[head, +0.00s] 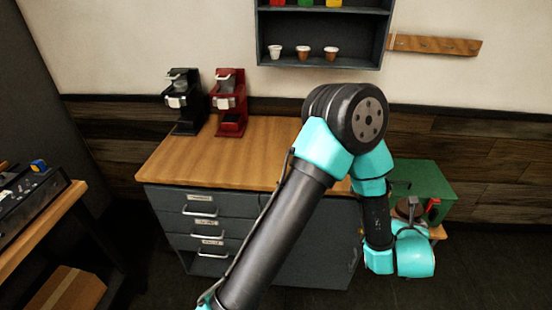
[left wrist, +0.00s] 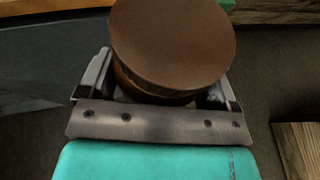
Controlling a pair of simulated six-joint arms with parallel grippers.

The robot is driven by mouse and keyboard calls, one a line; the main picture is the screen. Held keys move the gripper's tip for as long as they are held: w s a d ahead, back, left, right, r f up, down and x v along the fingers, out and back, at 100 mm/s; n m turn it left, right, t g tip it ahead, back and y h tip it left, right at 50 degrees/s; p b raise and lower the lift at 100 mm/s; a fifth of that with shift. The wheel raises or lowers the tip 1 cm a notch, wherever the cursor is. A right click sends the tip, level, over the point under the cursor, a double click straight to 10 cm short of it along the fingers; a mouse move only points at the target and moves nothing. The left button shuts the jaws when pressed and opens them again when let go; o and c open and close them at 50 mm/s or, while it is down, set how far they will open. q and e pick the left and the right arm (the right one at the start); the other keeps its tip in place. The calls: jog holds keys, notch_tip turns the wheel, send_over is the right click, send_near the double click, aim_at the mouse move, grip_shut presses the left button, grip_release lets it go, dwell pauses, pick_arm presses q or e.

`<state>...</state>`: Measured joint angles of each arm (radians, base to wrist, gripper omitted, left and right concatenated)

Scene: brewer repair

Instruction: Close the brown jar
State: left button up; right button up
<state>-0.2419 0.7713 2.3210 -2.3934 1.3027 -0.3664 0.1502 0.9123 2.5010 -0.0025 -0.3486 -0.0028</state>
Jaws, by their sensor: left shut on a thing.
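The brown jar (left wrist: 172,45) fills the top middle of the left wrist view, with a flat, round brown top and a darker, glossy side below it. I cannot tell from here whether the top is fully seated. My left gripper (left wrist: 160,92) is shut on the jar, with a finger on each side. In the head view, my left gripper (head: 410,215) is at the right, low beside the green box, partly hidden by my own wrist. The jar shows there only as a small brownish patch (head: 408,206). My right gripper is not in view.
A green box (head: 425,180) stands right of the wood-topped cabinet (head: 265,145). A black coffee brewer (head: 184,100) and a red one (head: 230,103) stand on the cabinet's left. A wall shelf (head: 325,68) holds small cups. The cabinet's front middle is clear.

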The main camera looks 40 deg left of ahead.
pick_arm(q)
jog(key=s+a+r+n+g+y, duration=0.1)
jog(key=s+a+n+g+y, duration=0.1)
jog(key=a, duration=0.9)
jog(key=s+a+r+n+g+y, duration=0.2)
jog(key=a+n+g, duration=0.3)
jog(key=a, duration=0.6)
jog(key=s+a+r+n+g+y, duration=0.2)
jog(key=a+n+g+y, duration=0.2)
jog(key=a, duration=0.7)
jog(key=shift+a+r+n, duration=0.2)
jog(key=shift+a+n, duration=0.15)
jog(key=shift+n, duration=0.45)
jog(key=s+a+r+n+g, duration=0.1)
jog(key=s+a+n+g, duration=0.3)
jog(key=s+a, duration=0.3)
jog(key=shift+s+a+g, duration=0.2)
jog(key=shift+a+g, duration=0.6)
jog(key=w+a, duration=0.3)
jog(key=w+a+f, duration=0.1)
jog(key=w+a, duration=0.2)
jog(key=a, duration=0.1)
jog(key=w+a, duration=0.4)
jog(key=shift+w+a+f, duration=0.1)
jog(key=shift+f, duration=0.05)
